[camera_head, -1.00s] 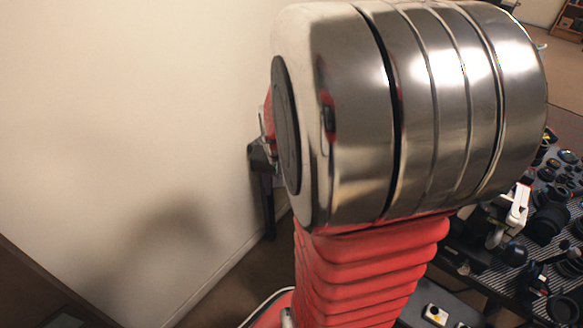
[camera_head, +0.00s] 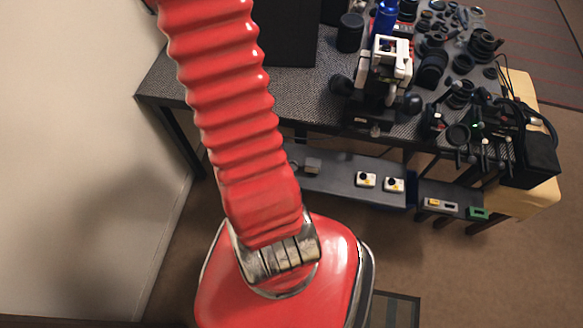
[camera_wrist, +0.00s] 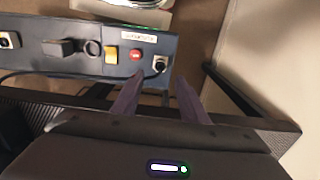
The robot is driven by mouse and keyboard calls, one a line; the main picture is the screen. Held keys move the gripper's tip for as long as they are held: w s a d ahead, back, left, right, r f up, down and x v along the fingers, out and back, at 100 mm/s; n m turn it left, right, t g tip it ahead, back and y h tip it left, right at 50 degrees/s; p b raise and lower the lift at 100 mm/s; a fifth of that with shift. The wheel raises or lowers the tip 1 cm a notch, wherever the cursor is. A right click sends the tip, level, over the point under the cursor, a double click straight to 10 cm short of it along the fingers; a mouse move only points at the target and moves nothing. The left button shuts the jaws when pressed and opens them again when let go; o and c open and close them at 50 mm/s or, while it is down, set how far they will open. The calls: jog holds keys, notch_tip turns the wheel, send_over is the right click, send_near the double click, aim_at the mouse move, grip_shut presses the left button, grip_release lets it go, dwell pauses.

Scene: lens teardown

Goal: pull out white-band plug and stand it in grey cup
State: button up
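My gripper (camera_wrist: 158,84) is open in the wrist view, its two dark purple fingers apart with nothing visible between them. Just beyond the fingertips, at the right end of a dark grey panel (camera_wrist: 118,66), is a small round black piece with a white part (camera_wrist: 160,64). I cannot tell whether it is the white-band plug. A dark block (camera_wrist: 58,48) and a dark ring (camera_wrist: 92,48) sit farther left on the panel. I cannot make out the grey cup in either view. My gripper is outside the head view.
The panel also bears a yellow switch (camera_wrist: 112,56) and a red button (camera_wrist: 135,55). In the head view, a patterned table (camera_head: 315,110) is crowded with lens parts and a white-and-black device (camera_head: 385,65). A low shelf (camera_head: 335,182) holds small white boxes (camera_head: 366,180).

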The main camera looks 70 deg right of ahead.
jog(key=shift+f, duration=0.1)
jog(key=shift+f, duration=4.4)
jog(key=shift+c, duration=0.4)
grip_shut()
jog(key=shift+r, duration=0.15)
jog(key=shift+r, duration=0.4)
jog(key=shift+r, duration=0.35)
jog(key=shift+r, duration=0.7)
